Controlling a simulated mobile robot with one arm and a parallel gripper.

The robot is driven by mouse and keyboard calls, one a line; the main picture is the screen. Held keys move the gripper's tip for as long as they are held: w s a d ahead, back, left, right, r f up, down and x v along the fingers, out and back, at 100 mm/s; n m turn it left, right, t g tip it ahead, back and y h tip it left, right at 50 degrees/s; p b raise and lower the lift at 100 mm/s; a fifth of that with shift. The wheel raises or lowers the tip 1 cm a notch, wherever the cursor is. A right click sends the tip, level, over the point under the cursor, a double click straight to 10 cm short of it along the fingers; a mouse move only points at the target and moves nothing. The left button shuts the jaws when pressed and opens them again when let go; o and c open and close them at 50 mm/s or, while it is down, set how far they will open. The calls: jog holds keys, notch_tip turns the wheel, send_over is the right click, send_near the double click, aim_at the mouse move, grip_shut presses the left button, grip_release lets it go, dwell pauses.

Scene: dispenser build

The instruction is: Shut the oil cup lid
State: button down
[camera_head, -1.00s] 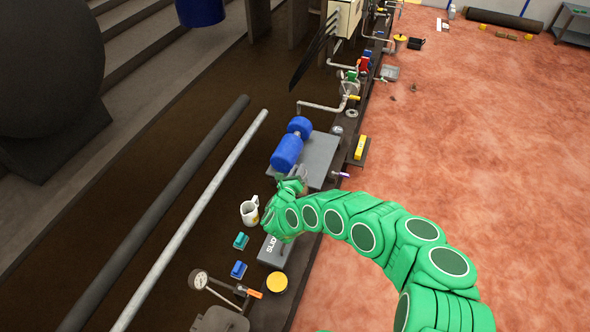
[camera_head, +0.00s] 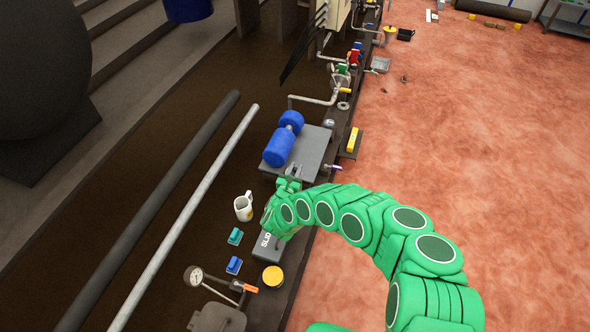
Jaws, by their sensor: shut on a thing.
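My gripper (camera_head: 288,184) is at the front edge of the grey plate (camera_head: 314,152) that carries the blue motor (camera_head: 279,146). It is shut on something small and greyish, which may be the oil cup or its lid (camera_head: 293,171). My fingers and the distance hide most of it. I cannot tell whether the lid is open or closed. My green arm reaches in from the lower right and covers part of the bench beside the plate.
A white mug (camera_head: 243,207) stands left of my gripper. A grey box with lettering (camera_head: 265,246) lies below my wrist. Teal (camera_head: 235,236) and blue (camera_head: 234,265) blocks, a yellow round lid (camera_head: 273,276) and a gauge (camera_head: 194,276) are nearer.

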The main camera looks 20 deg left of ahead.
jog(key=shift+f, duration=0.1)
jog(key=c, duration=1)
grip_release()
jog(key=s, duration=0.8)
jog(key=shift+w, duration=0.1)
